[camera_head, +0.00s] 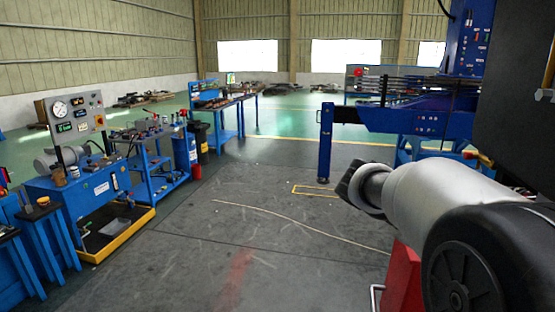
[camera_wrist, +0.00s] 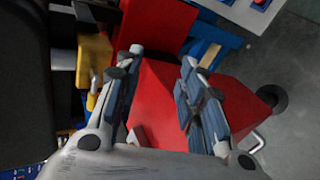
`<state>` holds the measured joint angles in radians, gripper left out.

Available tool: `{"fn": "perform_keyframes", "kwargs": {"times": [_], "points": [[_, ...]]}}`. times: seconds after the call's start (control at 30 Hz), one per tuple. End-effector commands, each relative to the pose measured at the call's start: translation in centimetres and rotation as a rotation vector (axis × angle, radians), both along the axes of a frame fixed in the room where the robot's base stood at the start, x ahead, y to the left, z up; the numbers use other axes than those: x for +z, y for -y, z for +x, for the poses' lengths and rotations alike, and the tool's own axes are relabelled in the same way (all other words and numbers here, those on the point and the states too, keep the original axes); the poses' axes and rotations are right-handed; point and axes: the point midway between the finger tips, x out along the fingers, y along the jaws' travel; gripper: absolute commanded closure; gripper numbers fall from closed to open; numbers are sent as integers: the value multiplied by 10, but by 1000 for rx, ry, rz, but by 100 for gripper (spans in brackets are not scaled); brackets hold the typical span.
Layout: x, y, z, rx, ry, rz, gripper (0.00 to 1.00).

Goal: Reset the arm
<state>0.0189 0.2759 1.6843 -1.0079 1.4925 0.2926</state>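My arm reaches in from the right edge of the head view, with a thick pale grey link and a dark round joint cover close to the camera. A small dark part shows at its far end, but I cannot make out gripper fingers there. In the wrist view my gripper (camera_wrist: 161,60) has its two grey-blue fingers spread apart. Nothing is held between them. A red box-like body (camera_wrist: 165,95) lies behind the fingers in that view; I cannot tell how far away it is. Its red side (camera_head: 402,283) also shows below my arm in the head view.
A blue test bench (camera_head: 85,195) with gauge panel and yellow tray stands at left. Blue workbenches (camera_head: 240,125) stand behind it, with a dark bin (camera_head: 197,135) nearby. A blue crane stand (camera_head: 325,145) is beyond my arm. The middle floor is open, with a thin line across it.

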Motion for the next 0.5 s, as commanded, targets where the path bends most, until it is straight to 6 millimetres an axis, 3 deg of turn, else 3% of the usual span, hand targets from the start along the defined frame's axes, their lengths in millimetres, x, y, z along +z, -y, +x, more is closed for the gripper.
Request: {"fn": "perform_keyframes", "kwargs": {"times": [0.03,0.2,0.5], "points": [[-1,-12,-22,17,27,83,64],[-23,-62,-83,82,116,360,64],[-68,-163,-170,200,354,785,64]]}}
